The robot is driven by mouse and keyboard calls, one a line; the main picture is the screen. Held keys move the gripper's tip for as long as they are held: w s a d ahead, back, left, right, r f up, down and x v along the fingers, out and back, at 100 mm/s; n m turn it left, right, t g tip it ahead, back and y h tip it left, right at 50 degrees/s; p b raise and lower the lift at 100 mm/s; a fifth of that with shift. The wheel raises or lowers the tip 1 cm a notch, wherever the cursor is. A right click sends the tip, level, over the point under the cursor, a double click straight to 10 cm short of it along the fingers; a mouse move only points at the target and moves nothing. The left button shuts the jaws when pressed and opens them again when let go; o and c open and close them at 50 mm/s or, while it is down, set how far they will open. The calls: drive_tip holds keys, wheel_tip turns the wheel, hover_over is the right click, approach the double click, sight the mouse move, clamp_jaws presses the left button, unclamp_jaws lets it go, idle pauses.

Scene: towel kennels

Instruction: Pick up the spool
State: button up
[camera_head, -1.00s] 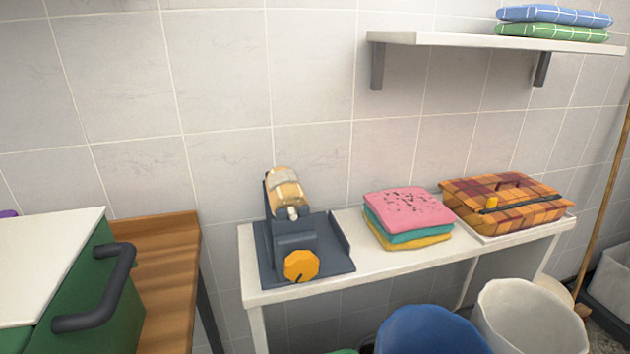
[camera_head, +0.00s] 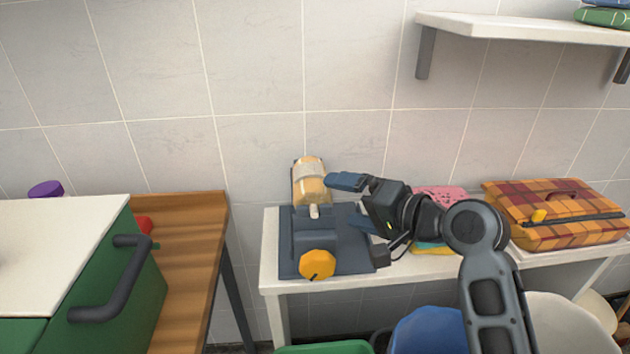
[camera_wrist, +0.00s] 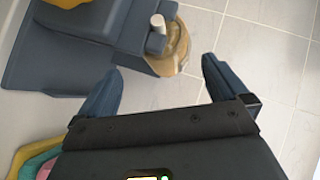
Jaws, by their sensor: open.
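The spool (camera_head: 310,183) is a tan-yellow roll with a paler band. It sits at the back of a dark grey machine (camera_head: 292,248) with an orange knob (camera_head: 317,264), on a white table. In the wrist view the spool (camera_wrist: 174,50) shows partly, beside a small white peg and behind grey machine parts. My gripper (camera_head: 352,205) is open, just right of the spool, with one finger close to it in the picture. In the wrist view my gripper's (camera_wrist: 162,70) fingers are spread with nothing held, and the spool lies ahead, between and beyond the tips.
Folded towels (camera_head: 440,197) are partly hidden behind my arm. A white shelf (camera_head: 530,30) hangs above. A wooden bench (camera_head: 190,250) and green cabinet (camera_head: 140,290) are at left. Blue (camera_head: 430,330) and white (camera_head: 565,325) bins stand in front.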

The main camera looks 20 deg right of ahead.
sight(329, 193)
drive_tip(key=shift+w+a+r, duration=0.25)
drive_tip(key=shift+w+r, duration=0.05)
drive_tip(key=shift+w, duration=0.3)
drive_tip(key=shift+p+x, duration=0.65)
drive_tip(key=shift+x, duration=2.9)
drive_tip(key=shift+a, duration=0.1)
drive_tip(key=shift+c, duration=0.5)
drive_tip(key=c, duration=0.8)
drive_tip(key=shift+r, duration=0.1)
drive_tip(key=shift+c, duration=0.2)
